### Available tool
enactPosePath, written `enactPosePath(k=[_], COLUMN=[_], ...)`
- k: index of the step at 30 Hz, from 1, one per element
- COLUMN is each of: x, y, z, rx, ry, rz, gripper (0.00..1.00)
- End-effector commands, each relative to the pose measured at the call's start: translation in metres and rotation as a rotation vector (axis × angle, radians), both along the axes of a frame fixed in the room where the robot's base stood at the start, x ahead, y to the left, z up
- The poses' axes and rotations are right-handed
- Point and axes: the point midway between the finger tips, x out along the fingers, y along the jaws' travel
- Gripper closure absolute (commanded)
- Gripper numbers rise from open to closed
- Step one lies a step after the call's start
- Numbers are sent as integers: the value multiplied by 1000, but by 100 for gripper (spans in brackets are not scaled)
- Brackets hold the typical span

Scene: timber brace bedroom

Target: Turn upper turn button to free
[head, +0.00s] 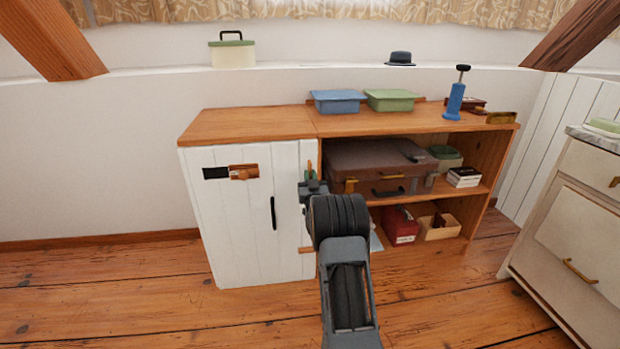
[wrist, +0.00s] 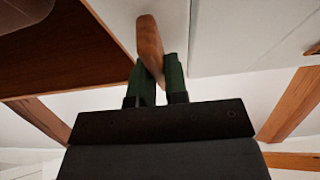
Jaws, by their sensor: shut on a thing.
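The upper turn button (head: 309,165) is a small wooden piece at the right edge of the white cabinet door (head: 235,225). It looks roughly upright in the head view, its lower part hidden by my gripper. My gripper (head: 310,176) is at the button, with my arm in front. In the wrist view, the rounded wooden button (wrist: 150,45) sits between the green fingers of my gripper (wrist: 160,75), which are shut on it. The lower turn button (head: 306,250) lies level near the door's right edge, partly behind my arm.
A dark handle (head: 273,213) is on the door, with a wooden and black latch (head: 243,172) at its upper left. Open shelves to the right hold a brown suitcase (head: 365,168) and a red box (head: 400,226). A drawer unit (head: 570,220) stands far right. Floor at left is clear.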

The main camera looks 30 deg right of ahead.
Motion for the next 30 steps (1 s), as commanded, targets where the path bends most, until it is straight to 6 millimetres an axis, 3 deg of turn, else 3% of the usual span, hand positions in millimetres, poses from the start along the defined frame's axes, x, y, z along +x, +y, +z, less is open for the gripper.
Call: enactPosePath(k=[13, 14, 21, 30], x=[0, 0, 0, -2], y=[0, 0, 0, 1], z=[1, 1, 1, -1], rx=[9, 9, 8, 8], ry=[-6, -6, -5, -3], rz=[0, 0, 1, -1], gripper=[100, 84, 61, 61])
